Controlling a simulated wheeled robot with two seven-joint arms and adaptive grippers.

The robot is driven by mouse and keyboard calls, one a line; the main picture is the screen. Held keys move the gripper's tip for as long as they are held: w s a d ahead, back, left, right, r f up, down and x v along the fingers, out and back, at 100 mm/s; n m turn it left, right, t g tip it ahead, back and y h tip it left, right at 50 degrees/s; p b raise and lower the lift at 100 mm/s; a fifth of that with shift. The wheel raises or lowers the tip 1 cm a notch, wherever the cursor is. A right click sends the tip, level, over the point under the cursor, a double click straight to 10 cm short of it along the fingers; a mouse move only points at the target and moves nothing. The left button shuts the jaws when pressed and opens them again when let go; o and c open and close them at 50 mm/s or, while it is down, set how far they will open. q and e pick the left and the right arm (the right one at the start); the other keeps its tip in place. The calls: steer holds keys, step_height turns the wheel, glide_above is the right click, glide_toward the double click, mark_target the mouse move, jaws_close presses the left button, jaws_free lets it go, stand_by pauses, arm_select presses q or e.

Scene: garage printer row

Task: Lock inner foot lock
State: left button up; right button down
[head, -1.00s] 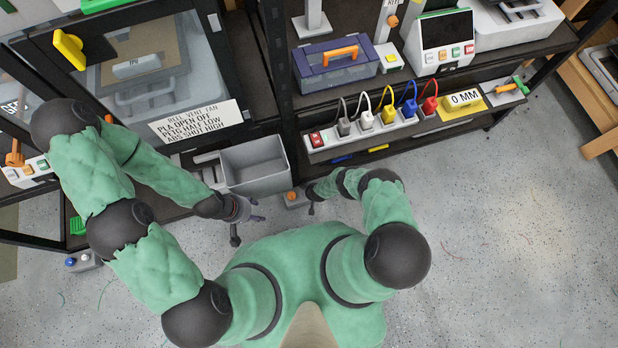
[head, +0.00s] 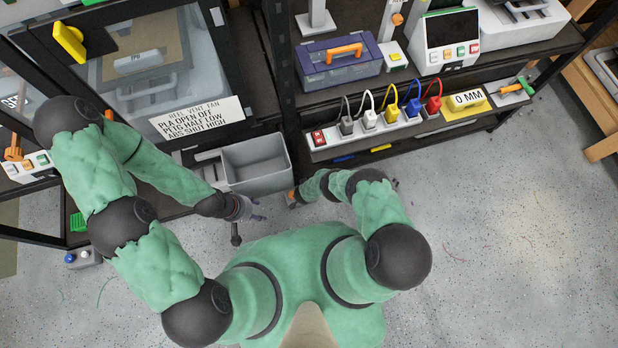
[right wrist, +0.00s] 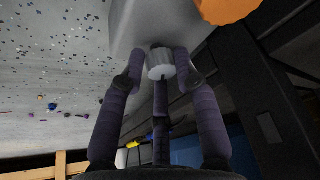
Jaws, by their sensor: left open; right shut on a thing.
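The inner foot lock appears to be the small block with an orange part (head: 291,198) low at the shelf's foot, right of the grey bin. In the right wrist view it seems to be the light grey block (right wrist: 150,28), with an orange round part (right wrist: 226,8) and a short grey cylinder (right wrist: 160,68) sticking out. My right gripper (right wrist: 160,72) is shut on this cylinder. In the head view my right forearm hides most of that gripper. My left gripper (head: 246,212) is open and empty, just below the grey bin.
The grey bin (head: 258,178) stands left of the block. Above are a shelf with a power strip (head: 355,137) and a blue toolbox (head: 340,68). Another small block with a blue button (head: 83,258) is at far left.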

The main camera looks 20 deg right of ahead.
steer(key=shift+w+a+r+m, duration=0.1)
steer(key=shift+w+r+m, duration=0.15)
steer(key=shift+w, duration=0.25)
steer(key=c, duration=1)
jaws_free()
steer(key=shift+s+f, duration=0.1)
steer(key=shift+f, duration=0.05)
steer(key=shift+s, duration=0.1)
